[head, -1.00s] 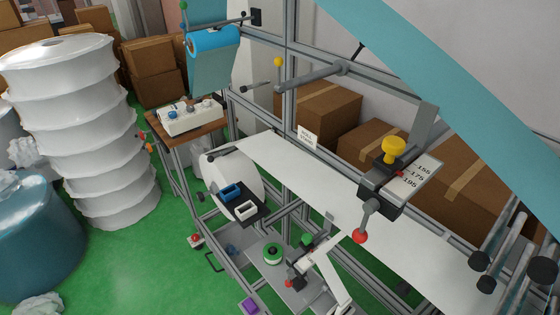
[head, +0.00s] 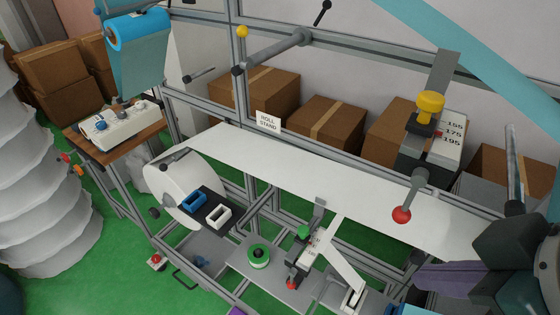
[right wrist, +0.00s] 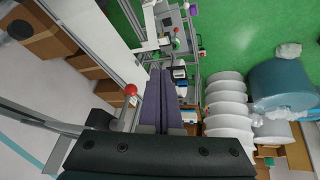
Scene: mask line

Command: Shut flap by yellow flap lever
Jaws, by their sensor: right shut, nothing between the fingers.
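Two yellow handles show in the head view, and I cannot tell for certain which is the flap lever. A yellow ball knob (head: 242,31) sits at the upper left on the frame, near a grey bar. A larger yellow knob (head: 430,103) stands on a dark block beside a 155/175/195 scale. No flap can be made out clearly. My right gripper (head: 418,279), with purple fingers, is at the lower right, below the scale block and apart from both handles. In the right wrist view its fingers (right wrist: 160,72) are together and empty. My left gripper is out of view.
A red-ball lever (head: 401,215) hangs below the scale block; its ball also shows beside my fingers in the right wrist view (right wrist: 130,89). A white web (head: 320,175) runs across the metal frame. A green-knobbed unit (head: 304,232) stands below it. Cardboard boxes (head: 325,123) are behind.

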